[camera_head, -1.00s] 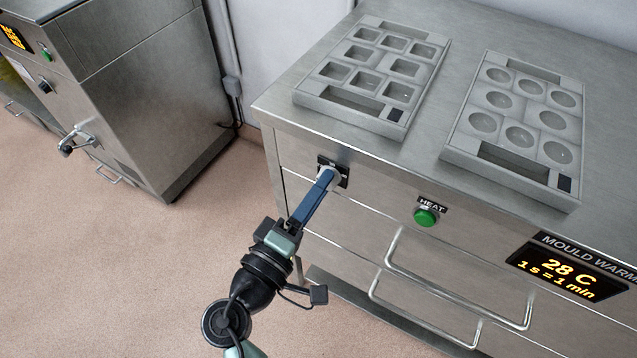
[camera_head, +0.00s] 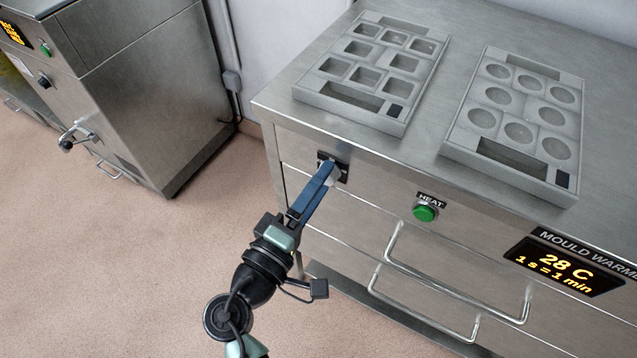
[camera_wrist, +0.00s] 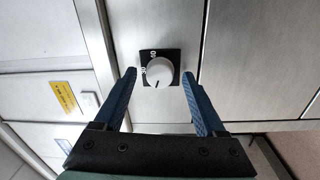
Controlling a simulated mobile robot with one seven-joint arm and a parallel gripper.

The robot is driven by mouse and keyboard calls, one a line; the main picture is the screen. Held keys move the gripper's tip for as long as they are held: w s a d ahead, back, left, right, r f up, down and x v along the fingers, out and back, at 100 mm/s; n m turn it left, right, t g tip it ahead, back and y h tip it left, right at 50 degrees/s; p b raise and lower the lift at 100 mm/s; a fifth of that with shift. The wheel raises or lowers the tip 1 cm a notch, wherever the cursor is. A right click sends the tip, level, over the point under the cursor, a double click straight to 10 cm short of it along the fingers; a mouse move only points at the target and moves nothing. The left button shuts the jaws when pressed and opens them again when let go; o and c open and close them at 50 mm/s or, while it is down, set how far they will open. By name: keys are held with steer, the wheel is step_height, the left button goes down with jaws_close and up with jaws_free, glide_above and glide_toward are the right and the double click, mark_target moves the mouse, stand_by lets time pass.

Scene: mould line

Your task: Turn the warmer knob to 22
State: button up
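The warmer knob is a round light-grey dial on a black plate (camera_head: 341,166) at the left of the warmer's front. In the wrist view the knob (camera_wrist: 160,72) carries a dark pointer mark at its lower edge, and part of a number scale shows on the plate. My gripper (camera_head: 326,172) is at the knob, which its blue fingers mostly hide in the head view. In the wrist view my gripper (camera_wrist: 159,74) is open, one finger on each side of the knob, with a gap on both sides. The warmer display (camera_head: 566,268) reads 28 C and "1 s = 1 min".
A green HEAT button (camera_head: 425,212) sits right of the knob. Drawer handles (camera_head: 455,272) stick out below. Two mould trays, one with square cavities (camera_head: 345,97) and one with round cavities (camera_head: 515,165), lie on top. Another steel machine (camera_head: 145,90) stands at left.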

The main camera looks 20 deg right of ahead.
steer(key=shift+s+a, duration=0.1)
steer(key=v, duration=1.2)
steer(key=shift+s+a, duration=0.25)
steer(key=shift+a, duration=0.05)
